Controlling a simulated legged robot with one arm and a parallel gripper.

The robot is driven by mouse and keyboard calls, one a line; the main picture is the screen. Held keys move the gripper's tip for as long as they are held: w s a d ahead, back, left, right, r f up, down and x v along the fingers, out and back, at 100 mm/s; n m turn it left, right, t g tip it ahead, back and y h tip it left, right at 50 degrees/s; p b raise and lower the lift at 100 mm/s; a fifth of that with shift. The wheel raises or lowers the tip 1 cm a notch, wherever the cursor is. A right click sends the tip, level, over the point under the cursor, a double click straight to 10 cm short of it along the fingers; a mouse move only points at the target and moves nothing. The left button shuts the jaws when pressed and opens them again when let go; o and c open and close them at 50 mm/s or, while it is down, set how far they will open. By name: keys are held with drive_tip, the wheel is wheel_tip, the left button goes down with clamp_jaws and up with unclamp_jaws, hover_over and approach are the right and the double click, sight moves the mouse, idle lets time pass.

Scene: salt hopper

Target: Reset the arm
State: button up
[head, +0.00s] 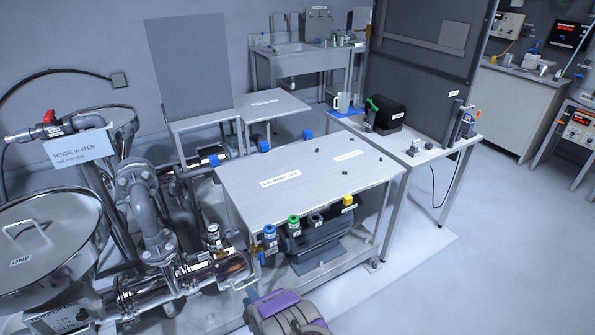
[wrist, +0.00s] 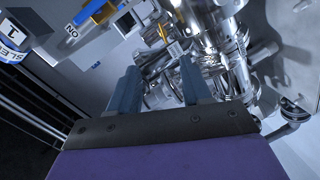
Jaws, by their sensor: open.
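My gripper (wrist: 160,78) is open, with its two blue-grey fingers apart and nothing held between them in the wrist view. Steel pipework shows beyond the fingertips there. In the head view, a purple and grey part of my arm is at the bottom edge, in front of the steel bench (head: 318,180). The steel hopper (head: 45,245) with a lid marked ONE stands at the far left, apart from my arm.
Pipes and a valve (head: 140,200) crowd the left side, under a RINSE WATER sign (head: 78,147). Blue, green and yellow fittings line the bench's front edge. Floor at the right (head: 500,240) is clear.

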drive_tip(key=w+d+r+m+g+h, duration=0.1)
drive_tip(key=w+d+r+m+h, duration=0.15)
drive_tip(key=w+r, duration=0.35)
drive_tip(key=s+d+r+m+g+h, duration=0.1)
drive_tip(key=s+d+r+m+g, duration=0.25)
drive_tip(key=d+r, duration=0.55)
drive_tip(key=s+d+r+m+g+h, duration=0.25)
drive_tip(key=d+r+m, duration=0.2)
drive_tip(key=r, duration=0.75)
drive_tip(key=s+d+r+m+g, duration=0.2)
drive_tip(key=s+d+r, duration=0.3)
drive_tip(key=s, duration=0.9)
drive_tip(key=s+d+r+m+g, duration=0.3)
drive_tip(key=s+r, duration=0.4)
drive_tip(key=s, duration=0.8)
drive_tip(key=s+d+r+m+g+h, duration=0.1)
drive_tip(key=s+d+r+m+g, duration=0.2)
drive_tip(key=s, duration=1.1)
drive_tip(key=d+r+g, duration=0.1)
drive_tip(key=d+r, duration=0.2)
drive_tip(key=d, duration=0.1)
drive_tip(key=shift+s+d+r, duration=0.2)
drive_tip(key=shift+s+d, duration=0.05)
drive_tip(key=shift+s, duration=0.15)
